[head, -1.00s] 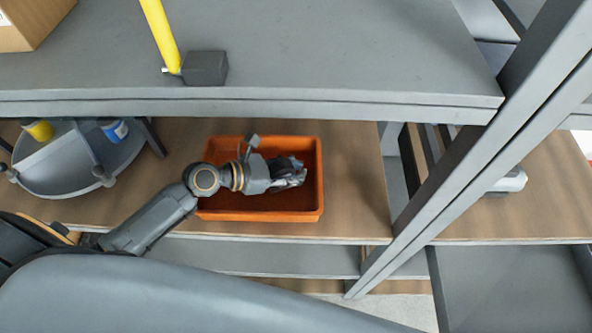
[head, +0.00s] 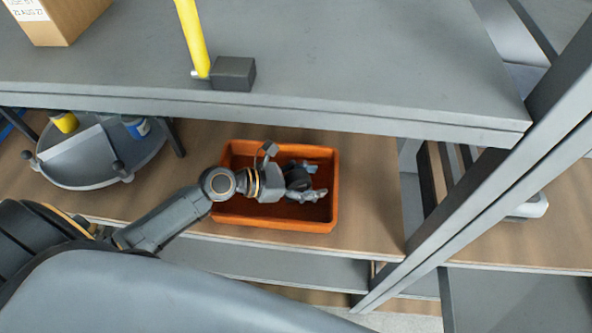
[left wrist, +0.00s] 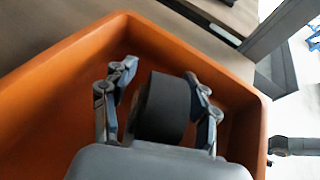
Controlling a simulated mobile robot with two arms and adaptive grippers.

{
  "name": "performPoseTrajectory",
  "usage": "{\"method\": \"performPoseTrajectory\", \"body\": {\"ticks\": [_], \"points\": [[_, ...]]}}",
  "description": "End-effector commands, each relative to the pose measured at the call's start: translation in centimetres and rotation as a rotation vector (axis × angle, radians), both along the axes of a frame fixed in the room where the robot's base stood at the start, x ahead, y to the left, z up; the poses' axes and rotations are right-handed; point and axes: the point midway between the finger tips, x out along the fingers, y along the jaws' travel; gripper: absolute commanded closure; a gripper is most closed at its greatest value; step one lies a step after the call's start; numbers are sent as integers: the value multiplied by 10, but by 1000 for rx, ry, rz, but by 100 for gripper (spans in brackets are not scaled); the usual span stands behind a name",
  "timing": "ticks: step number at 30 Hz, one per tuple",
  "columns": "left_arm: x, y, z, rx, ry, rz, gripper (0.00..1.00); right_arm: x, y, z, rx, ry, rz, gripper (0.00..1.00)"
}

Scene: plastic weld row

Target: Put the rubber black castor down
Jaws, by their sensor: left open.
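The black castor (head: 297,178) is a dark round wheel inside the orange bin (head: 322,222). My left gripper (head: 314,180) is open around the castor, inside the orange bin. The castor's lower part is hidden by the gripper body in the left wrist view. My right gripper is not in view.
The bin stands on a wooden shelf (head: 370,190) under a grey upper shelf (head: 390,60). A grey caddy (head: 85,165) with containers is at left. A slanted grey post (head: 480,170) stands at right.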

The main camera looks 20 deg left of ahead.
Motion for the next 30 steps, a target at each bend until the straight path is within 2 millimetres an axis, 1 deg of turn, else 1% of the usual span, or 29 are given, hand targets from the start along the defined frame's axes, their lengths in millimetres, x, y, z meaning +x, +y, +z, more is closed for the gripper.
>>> {"method": "performPoseTrajectory", "body": {"ticks": [3, 5, 9, 15, 21, 30], "points": [[-11, 13, 3, 4, 3, 1, 42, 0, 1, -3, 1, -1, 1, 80], [-19, 22, 8, 6, 3, -2, 42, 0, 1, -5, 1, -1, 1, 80], [-38, 44, 20, 6, 4, -3, 42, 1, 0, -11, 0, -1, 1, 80], [-58, 69, 34, 2, 4, -1, 42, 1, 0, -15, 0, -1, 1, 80], [-68, 81, 42, 1, 2, -1, 42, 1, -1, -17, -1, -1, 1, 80], [-69, 83, 45, 0, 0, -1, 42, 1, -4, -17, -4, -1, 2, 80]]}}
